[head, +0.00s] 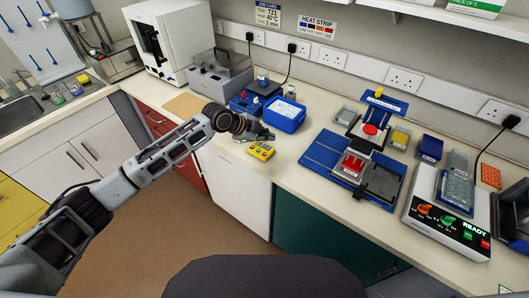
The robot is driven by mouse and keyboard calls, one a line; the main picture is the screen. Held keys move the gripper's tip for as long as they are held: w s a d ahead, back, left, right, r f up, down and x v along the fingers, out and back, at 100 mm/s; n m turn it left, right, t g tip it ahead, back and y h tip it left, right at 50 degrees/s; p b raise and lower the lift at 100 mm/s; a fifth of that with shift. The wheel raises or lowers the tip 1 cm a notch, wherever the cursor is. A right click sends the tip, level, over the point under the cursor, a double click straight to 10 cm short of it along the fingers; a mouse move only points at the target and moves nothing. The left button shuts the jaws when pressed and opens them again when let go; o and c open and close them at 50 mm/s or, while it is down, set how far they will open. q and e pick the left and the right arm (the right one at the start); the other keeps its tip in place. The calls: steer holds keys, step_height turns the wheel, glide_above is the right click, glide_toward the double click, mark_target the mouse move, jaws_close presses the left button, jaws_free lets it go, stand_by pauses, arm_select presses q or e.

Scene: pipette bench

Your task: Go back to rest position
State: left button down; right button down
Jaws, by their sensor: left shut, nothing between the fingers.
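My left arm comes in from the left, and my left gripper (262,135) hangs just over the front part of the bench. The gripper looks small and dark here, with its fingers together and nothing held. A yellow timer-like device (260,151) lies on the bench just below the fingers. A blue box (285,115) stands right behind the gripper. My right gripper does not show.
The pale bench (300,165) runs along the wall. A blue platform (325,160) with a red-buttoned device stands right of centre. A white control unit (445,222) reading READY is at the right. A white machine (165,40) and grey bath (220,75) stand behind. Open floor lies in front.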

arm_select(q)
steer(key=shift+f, duration=0.1)
stand_by(0.7)
steer(key=s+d+f+n, duration=0.1)
steer(key=s+f+n, duration=0.15)
steer(key=s, duration=0.45)
steer(key=s+f+n, duration=0.2)
steer(key=s+n, duration=0.1)
steer(key=s, duration=0.3)
steer(key=s+a+f+n+g+y, duration=0.1)
steer(key=s+a+f+n+y, duration=0.25)
steer(key=s+a+n, duration=0.65)
steer(key=s+a+f+n+y, duration=0.2)
steer(key=s+a+n+y, duration=0.2)
steer(key=s+a, duration=0.75)
step_height(320, 180, down, 33)
steer(key=a+g, duration=0.1)
steer(key=a, duration=0.1)
steer(key=s+a+f, duration=0.2)
steer(key=s+f, duration=0.8)
steer(key=s, duration=0.1)
steer(key=s+a+f+g, duration=0.1)
steer(key=s+a+f, duration=0.1)
steer(key=s+f, duration=0.8)
steer(key=shift+s+a+f+m+g+b, duration=0.2)
steer(key=shift+s+f+m+g+b, duration=0.15)
steer(key=shift+s+m, duration=0.15)
